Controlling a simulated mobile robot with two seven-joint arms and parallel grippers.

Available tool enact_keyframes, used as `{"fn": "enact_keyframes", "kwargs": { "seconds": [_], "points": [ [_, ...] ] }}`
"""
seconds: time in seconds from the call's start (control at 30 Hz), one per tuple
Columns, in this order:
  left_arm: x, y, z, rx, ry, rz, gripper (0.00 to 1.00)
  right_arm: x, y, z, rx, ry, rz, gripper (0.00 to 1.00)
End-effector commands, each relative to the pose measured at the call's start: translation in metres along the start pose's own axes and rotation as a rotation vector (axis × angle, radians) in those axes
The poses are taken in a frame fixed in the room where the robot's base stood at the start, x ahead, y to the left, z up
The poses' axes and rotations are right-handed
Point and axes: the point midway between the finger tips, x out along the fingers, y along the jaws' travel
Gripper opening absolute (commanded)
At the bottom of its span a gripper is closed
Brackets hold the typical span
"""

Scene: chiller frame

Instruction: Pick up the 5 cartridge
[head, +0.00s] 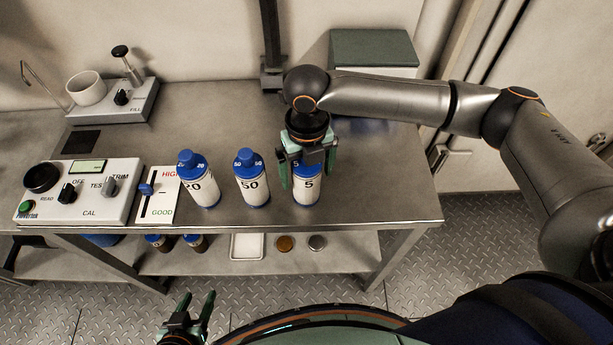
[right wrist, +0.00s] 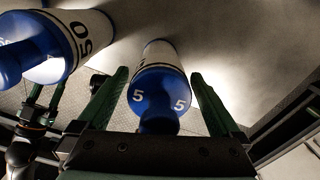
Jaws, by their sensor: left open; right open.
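The 5 cartridge (head: 306,188) is a white bottle with a blue cap and blue base, upright on the steel bench. My right gripper (head: 302,178) is above it, pointing down, its green fingers on either side of the cartridge. In the right wrist view the 5 cartridge (right wrist: 158,88) stands between the two open fingers (right wrist: 160,95), with gaps visible on both sides. The gripper body hides part of its cap in the head view. My left gripper (head: 197,310) is open and empty, low at the bottom of the head view, in front of the bench.
The 50 cartridge (head: 251,180) stands just left of the 5, and the 20 cartridge (head: 198,182) further left. It is also near the left finger in the right wrist view: the 50 (right wrist: 72,45). A HIGH/GOOD gauge (head: 158,195) and CAL box (head: 82,192) are left. The bench's right end is clear.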

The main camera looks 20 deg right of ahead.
Motion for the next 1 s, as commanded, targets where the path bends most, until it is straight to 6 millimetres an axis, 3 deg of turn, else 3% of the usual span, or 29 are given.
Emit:
{"fn": "enact_keyframes", "kwargs": {
  "seconds": [0.23,1.0],
  "points": [
    [0.0001,0.0001,-0.0006,0.000,0.001,0.000,0.55,0.0019,0.0005,0.0000,-0.001,-0.001,0.001,1.00],
    [0.0000,-0.0002,-0.0011,0.000,0.002,0.000,0.55,0.0012,0.0006,0.0001,-0.001,-0.001,0.001,0.13]
  ]
}}
